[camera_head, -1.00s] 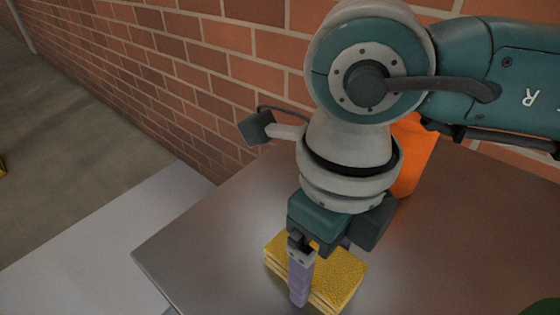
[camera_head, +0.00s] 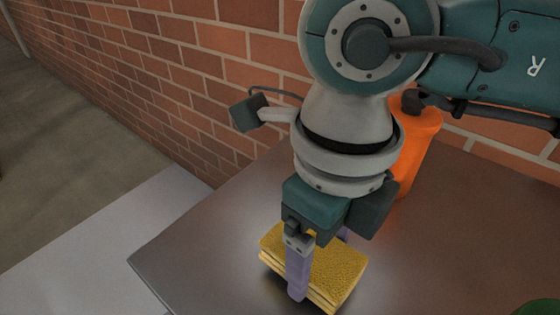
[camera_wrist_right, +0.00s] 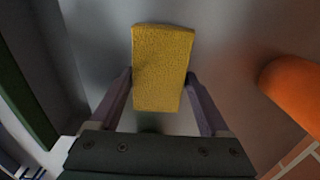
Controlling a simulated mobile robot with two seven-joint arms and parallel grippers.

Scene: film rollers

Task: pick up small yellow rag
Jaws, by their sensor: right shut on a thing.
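The small yellow rag (camera_head: 337,268) is a folded, layered block with a rough top, at the lower middle of the head view. It also shows between the fingers in the right wrist view (camera_wrist_right: 162,68). My right gripper (camera_head: 318,262) points down over it and is shut on it, with one purple finger on its near side and the other mostly hidden behind it. A shadow lies below the rag; whether it is clear of the table is hard to tell. My left gripper is not in view.
The rag is over a grey metal table (camera_head: 200,240). An orange cylinder (camera_head: 415,150) stands behind the right arm near the brick wall (camera_head: 190,70). A dark green thing (camera_head: 540,307) shows at the lower right corner. The table's left part is clear.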

